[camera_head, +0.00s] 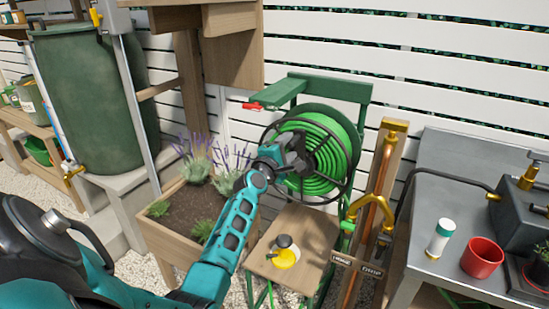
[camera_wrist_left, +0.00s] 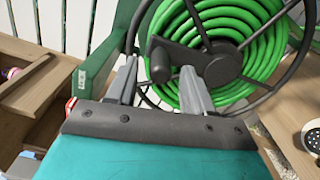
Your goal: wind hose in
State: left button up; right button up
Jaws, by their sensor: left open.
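The hose reel holds a coiled bright green hose (camera_head: 340,157) on a green stand (camera_head: 325,86) against the white fence. The coil also fills the top of the left wrist view (camera_wrist_left: 262,18). A dark spoked wheel covers the reel's front, with a dark crank handle (camera_wrist_left: 160,62) at its left side. My left gripper (camera_head: 297,158) is at the reel's front, hiding part of the wheel. In the left wrist view its open fingers (camera_wrist_left: 160,88) lie either side of the handle's lower end; contact cannot be told. My right gripper is not in view.
A wooden stool (camera_head: 262,268) bearing a yellow item (camera_head: 285,257) stands below the reel. A planter with lavender (camera_head: 150,226) is to the left. Brass taps (camera_head: 372,208) and a grey bench (camera_head: 425,262) with a red pot (camera_head: 482,258) are to the right.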

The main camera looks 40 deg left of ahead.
pick_arm(q)
jog(key=p+v, duration=0.1)
jog(key=v, duration=0.8)
jog(key=shift+s, duration=0.2)
jog(key=shift+d, duration=0.1)
